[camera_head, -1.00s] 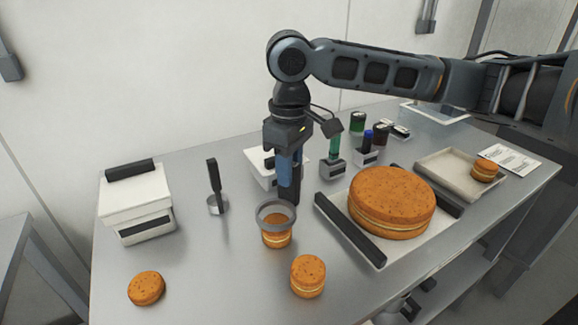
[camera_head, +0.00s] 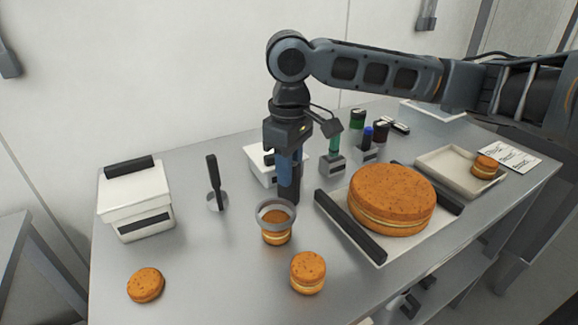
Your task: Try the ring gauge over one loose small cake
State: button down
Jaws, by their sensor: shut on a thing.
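My gripper (camera_head: 289,195) points down near the middle of the table and is shut on the ring gauge (camera_head: 261,221), a grey metal ring. The ring sits around the upper part of a small layered cake (camera_head: 277,238); the cake's brown top shows inside it and its cream band and base show below. Two other small cakes stand loose on the table: a layered one (camera_head: 308,272) to the front right and a flatter one (camera_head: 146,285) at the front left. Another small cake (camera_head: 486,167) sits in a shallow tray (camera_head: 440,165) at the right.
A large round cake (camera_head: 391,197) sits on a board with black handles (camera_head: 348,226), right of my gripper. A white lidded box (camera_head: 137,200) and an upright-handled tool (camera_head: 214,183) stand left. Bottles (camera_head: 357,119) stand behind. The table's front left is mostly clear.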

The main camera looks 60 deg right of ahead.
aim_at(289, 190)
jog(key=shift+f+b, duration=1.55)
jog(key=shift+f, duration=1.3)
dwell(0.3)
jog(key=shift+r, duration=0.1)
dwell(1.0)
jog(key=shift+r+p, duration=4.55)
jog(key=shift+r, duration=0.3)
